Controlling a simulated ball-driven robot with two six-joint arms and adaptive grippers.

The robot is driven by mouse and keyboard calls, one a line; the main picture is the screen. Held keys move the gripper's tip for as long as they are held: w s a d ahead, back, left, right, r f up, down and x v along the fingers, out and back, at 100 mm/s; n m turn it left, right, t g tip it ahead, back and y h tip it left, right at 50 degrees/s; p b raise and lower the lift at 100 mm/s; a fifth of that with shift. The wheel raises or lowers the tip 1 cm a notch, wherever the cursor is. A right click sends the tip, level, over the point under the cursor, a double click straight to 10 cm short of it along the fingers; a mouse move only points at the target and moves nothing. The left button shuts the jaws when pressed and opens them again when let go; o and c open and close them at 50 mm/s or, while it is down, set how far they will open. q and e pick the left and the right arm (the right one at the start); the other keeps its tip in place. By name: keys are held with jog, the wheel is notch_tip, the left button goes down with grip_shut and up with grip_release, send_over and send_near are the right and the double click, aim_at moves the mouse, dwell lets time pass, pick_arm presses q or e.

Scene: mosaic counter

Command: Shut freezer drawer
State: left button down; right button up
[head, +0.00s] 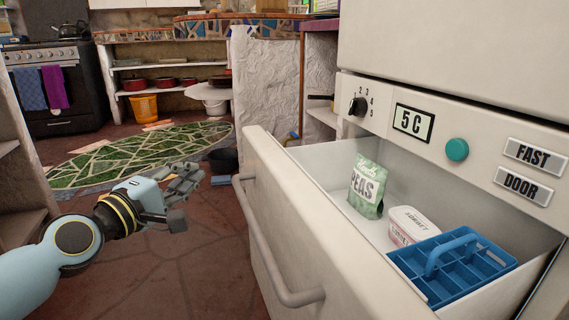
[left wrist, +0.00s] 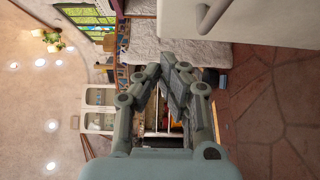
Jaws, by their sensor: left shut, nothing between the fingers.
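The freezer drawer (head: 345,275) is pulled out in the head view, with a long grey bar handle (head: 262,245) on its front. My right gripper is not in view.
A dark bucket (head: 223,160) stands on the floor behind my left gripper. A green patterned rug (head: 140,155) lies beyond.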

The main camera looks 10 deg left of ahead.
pick_arm(q)
jog(key=b, duration=0.1)
send_near(251, 144)
jog(key=w+a, duration=0.2)
jog(key=a, duration=0.1)
jog(key=w+d, duration=0.2)
jog(key=d, duration=0.1)
jog(key=shift+w, duration=0.2)
jog(key=shift+w+d, duration=0.3)
jog(key=shift+d, duration=0.15)
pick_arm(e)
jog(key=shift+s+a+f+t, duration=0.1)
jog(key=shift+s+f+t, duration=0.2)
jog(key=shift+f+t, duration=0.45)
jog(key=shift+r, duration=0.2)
